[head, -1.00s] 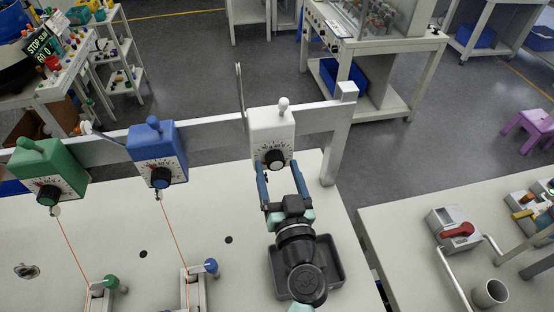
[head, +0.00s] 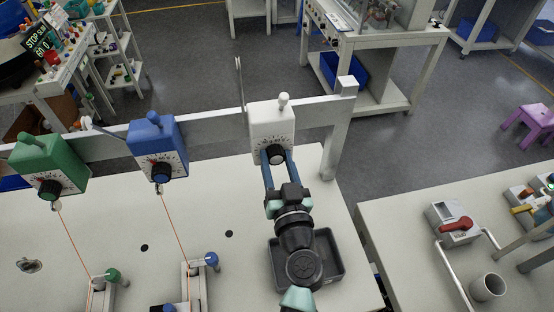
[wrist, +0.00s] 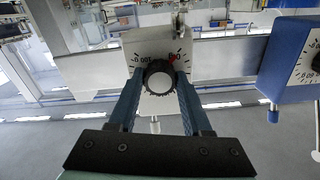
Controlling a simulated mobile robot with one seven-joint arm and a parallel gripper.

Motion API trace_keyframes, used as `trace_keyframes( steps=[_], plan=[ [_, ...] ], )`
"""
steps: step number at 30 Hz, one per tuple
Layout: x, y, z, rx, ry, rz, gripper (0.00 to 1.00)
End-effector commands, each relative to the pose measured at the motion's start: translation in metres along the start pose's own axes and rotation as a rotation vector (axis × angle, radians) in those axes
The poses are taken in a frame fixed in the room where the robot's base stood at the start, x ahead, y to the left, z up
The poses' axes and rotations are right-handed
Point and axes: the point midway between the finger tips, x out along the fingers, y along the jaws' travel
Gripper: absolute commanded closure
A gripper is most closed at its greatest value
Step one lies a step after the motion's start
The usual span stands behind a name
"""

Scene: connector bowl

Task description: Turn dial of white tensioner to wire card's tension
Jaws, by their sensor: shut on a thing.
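The white tensioner (head: 270,125) hangs on the grey rail, with a black dial on its front face. In the wrist view the dial (wrist: 158,78) has a pale round centre, and the white tensioner's face (wrist: 140,55) shows a printed scale with a red mark at the upper right. My gripper (head: 276,158) is shut on the dial, with one blue finger on each side of it. The fingers hide part of the lower face. I cannot make out a wire card in these views.
A blue tensioner (head: 157,148) and a green tensioner (head: 48,165) hang to the left on the same rail (head: 215,124), each with an orange wire running down. A dark tray (head: 330,262) lies under my arm.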

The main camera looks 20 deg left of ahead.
Motion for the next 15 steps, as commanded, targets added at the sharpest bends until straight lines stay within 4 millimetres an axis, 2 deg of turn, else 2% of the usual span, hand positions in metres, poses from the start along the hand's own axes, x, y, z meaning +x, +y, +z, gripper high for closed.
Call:
trace_keyframes(
  steps=[8, 15],
  plan=[
    [-0.0002, 0.0001, 0.0006, 0.043, 0.001, 0.0, 1.0],
    [-0.0001, 0.0, 0.0017, 0.184, 0.0, -0.001, 1.0]
  ],
)
